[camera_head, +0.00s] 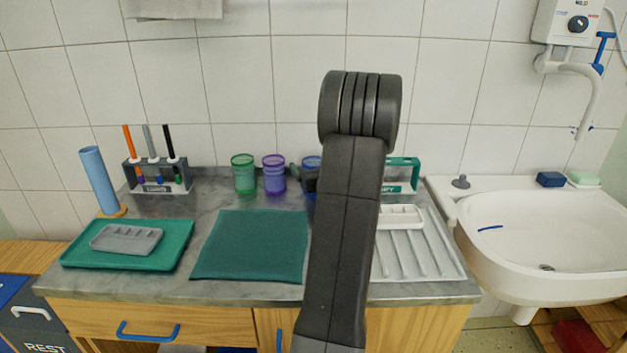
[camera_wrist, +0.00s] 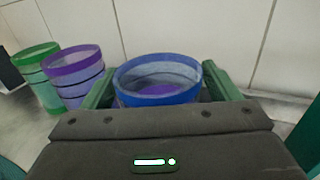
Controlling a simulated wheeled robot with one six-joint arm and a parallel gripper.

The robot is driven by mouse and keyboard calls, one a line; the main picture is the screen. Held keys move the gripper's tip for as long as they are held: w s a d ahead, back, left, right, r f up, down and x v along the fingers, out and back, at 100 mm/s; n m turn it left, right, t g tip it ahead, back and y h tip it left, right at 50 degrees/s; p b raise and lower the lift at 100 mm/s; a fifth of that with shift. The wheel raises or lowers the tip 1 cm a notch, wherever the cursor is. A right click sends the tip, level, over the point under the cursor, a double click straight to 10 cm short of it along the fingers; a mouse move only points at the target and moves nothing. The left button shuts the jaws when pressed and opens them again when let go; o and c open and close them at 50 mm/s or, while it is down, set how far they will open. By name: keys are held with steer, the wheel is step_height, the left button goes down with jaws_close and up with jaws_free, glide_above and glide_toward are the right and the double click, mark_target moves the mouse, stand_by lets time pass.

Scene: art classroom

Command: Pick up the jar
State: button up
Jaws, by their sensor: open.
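Three coloured see-through jars stand in a row on the counter by the wall. The blue jar (camera_wrist: 160,68) is close in front of my gripper in the wrist view, its open rim facing up. My gripper (camera_wrist: 159,78) is open, with one green finger on each side of the blue jar; I cannot tell whether they touch it. The jar's lower part is hidden by the gripper body. In the head view my arm covers most of the blue jar (camera_head: 311,161). The green jar (camera_head: 244,174) and the purple jar (camera_head: 274,174) stand to its left.
A brush rack (camera_head: 158,186), a blue cylinder (camera_head: 98,178) and a green tray (camera_head: 75,250) with a grey palette (camera_head: 127,239) are at the left. A green mat (camera_head: 250,246) lies mid-counter. A ribbed white drainer (camera_head: 430,262) and a sink (camera_head: 545,235) are at the right.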

steer(key=c, duration=1.2)
